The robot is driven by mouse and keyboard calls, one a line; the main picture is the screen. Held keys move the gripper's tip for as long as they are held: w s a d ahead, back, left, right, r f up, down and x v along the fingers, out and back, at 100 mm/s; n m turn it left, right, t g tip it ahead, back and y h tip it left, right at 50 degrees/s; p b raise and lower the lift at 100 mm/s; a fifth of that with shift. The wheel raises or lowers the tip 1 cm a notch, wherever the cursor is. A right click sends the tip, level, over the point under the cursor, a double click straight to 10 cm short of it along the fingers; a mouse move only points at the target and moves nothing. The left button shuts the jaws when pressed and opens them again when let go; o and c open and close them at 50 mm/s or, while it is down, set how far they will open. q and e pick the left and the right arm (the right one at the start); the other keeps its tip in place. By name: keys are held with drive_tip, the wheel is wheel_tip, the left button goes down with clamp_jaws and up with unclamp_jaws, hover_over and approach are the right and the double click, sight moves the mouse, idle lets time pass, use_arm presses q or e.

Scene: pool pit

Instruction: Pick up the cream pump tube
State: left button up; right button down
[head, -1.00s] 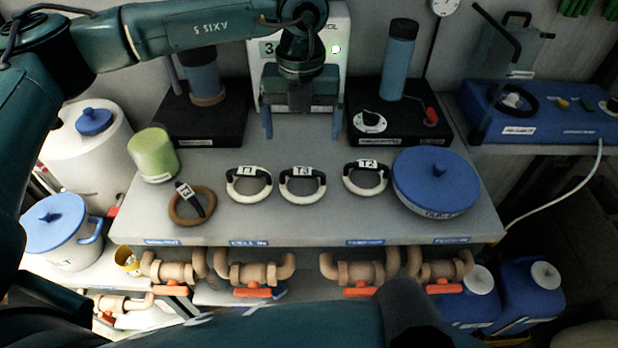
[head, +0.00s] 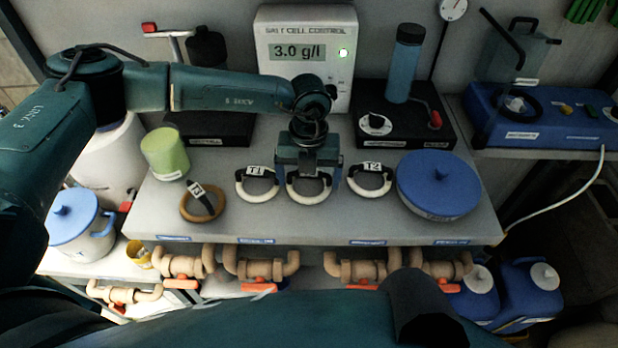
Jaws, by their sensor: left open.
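Three cream pump tubes, bent into rings with dark clips and white tags, lie in a row on the grey bench (head: 330,226). The left tube (head: 258,198) is tagged T1 and the right tube (head: 370,191) is tagged T2. The middle tube (head: 308,199) has its tag hidden by my left gripper. My left gripper (head: 310,185) is open and points down over the middle tube, one finger on each side. I cannot tell whether it touches the tube. A brown tube ring (head: 203,216) with a tagged clip lies at the left. My right gripper is not in view.
A round blue lid (head: 438,184) lies right of the tubes. A green cylinder (head: 165,153) stands behind the brown ring. Black pump bases, one with a blue cylinder (head: 405,65), and the salt cell control box (head: 302,40) stand behind. Pipes with orange handles run along the front.

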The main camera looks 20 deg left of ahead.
use_arm(q)
drive_tip(key=c, duration=0.6)
drive_tip(key=shift+c, duration=0.2)
